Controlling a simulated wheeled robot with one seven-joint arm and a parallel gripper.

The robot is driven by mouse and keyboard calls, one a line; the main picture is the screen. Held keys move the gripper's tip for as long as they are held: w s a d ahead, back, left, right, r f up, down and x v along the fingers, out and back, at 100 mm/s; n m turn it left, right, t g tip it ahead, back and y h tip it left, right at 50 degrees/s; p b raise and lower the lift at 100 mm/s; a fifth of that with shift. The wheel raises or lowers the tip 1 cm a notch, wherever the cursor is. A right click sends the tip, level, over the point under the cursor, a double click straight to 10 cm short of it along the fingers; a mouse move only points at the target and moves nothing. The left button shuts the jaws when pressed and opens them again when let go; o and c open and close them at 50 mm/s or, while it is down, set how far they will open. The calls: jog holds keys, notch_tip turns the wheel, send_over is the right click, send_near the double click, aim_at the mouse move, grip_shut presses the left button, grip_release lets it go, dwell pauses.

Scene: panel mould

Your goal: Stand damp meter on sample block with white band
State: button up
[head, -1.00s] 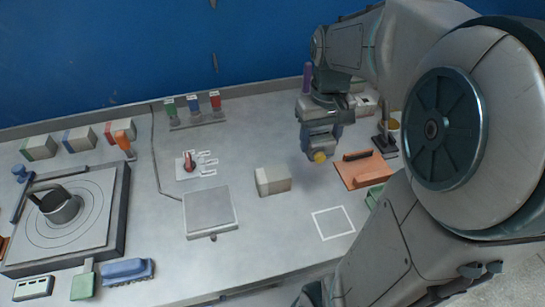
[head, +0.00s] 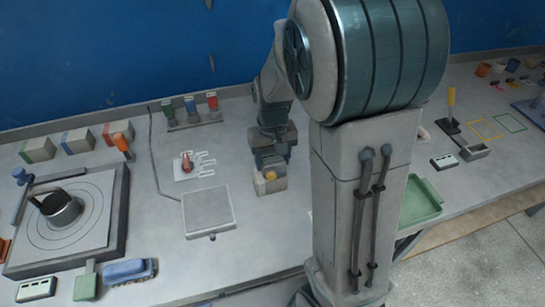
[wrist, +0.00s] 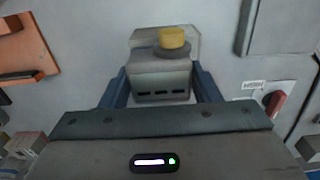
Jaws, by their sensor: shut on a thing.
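The damp meter, a grey body with dark slots and a yellow end, is between the fingers of my gripper (wrist: 160,84) in the wrist view (wrist: 160,83). My gripper (head: 269,162) is shut on it. In the head view the yellow end of the meter (head: 270,175) shows in front of the pale sample block (head: 276,187) on the bench. In the wrist view the block (wrist: 194,47) shows partly behind the meter. My gripper hides much of the block, and its white band is not clear. I cannot tell whether the meter touches the block.
A square grey plate (head: 208,210) lies to the left of the block. A red switch (head: 187,163) on a white plate stands behind that plate. Banded blocks (head: 75,141) stand at the back left. A green tray (head: 422,203) is to the right. My arm hides the bench right of the block.

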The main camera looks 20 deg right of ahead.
aim_at(273, 159)
jog(key=shift+f, duration=0.1)
jog(key=o, duration=1.2)
jog(key=shift+o, duration=0.2)
notch_tip(273, 159, up, 12)
jog(key=s+f+t, duration=0.1)
jog(key=s+t, duration=0.2)
jog(key=s, duration=1.1)
jog(key=shift+s+f, duration=0.25)
dwell(0.7)
